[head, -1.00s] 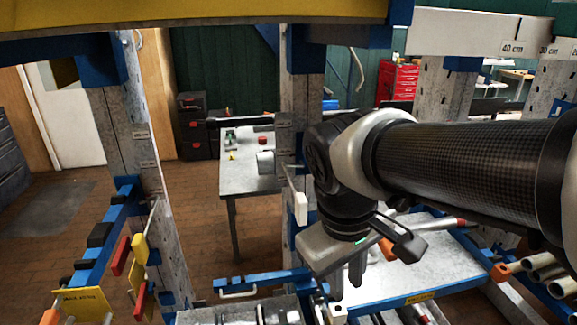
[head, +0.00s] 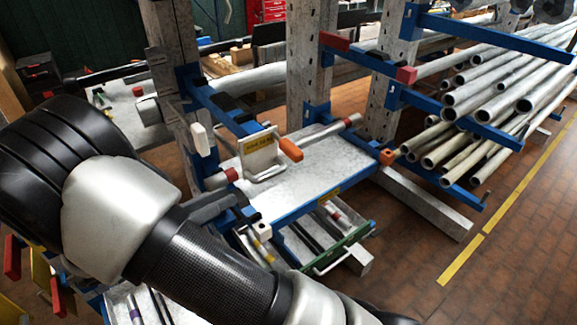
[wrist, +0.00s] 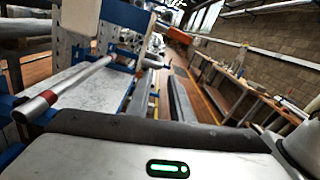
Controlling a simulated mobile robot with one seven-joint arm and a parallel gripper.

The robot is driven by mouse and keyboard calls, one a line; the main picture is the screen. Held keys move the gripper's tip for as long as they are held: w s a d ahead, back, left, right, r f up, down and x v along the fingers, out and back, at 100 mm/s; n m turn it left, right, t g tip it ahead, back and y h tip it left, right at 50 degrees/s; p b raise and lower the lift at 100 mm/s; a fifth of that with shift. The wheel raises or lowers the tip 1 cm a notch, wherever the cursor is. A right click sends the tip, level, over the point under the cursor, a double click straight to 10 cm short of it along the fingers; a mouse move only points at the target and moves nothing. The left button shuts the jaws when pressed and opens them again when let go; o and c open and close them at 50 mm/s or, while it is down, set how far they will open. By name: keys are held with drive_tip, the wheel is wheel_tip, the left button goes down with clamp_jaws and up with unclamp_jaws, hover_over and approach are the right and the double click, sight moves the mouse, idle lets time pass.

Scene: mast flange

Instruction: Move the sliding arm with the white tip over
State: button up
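A blue arm (head: 238,212) with a small white tip (head: 262,230) runs along the left side of the grey metal shelf plate (head: 308,165). A taller white block (head: 199,139) hangs further back, at the left upright; I cannot tell whether it belongs to a sliding arm. In the head view my arm crosses the lower left, and a dark grey part that may belong to my gripper shows beside the blue arm. In the wrist view only the housing with a green light and a dark bar are near; the fingertips cannot be made out. I see no clear contact.
An orange tip (head: 388,157) marks the shelf's right corner. Stacked pipes (head: 490,100) lie to the right. Floor beyond the yellow line (head: 505,205) is clear.

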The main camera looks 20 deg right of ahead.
sight(285, 165)
drive_tip(key=p+x, duration=0.1)
drive_tip(key=x, duration=1.6)
drive_tip(key=shift+d+p, duration=0.15)
drive_tip(key=shift+p, duration=0.15)
clamp_jaws()
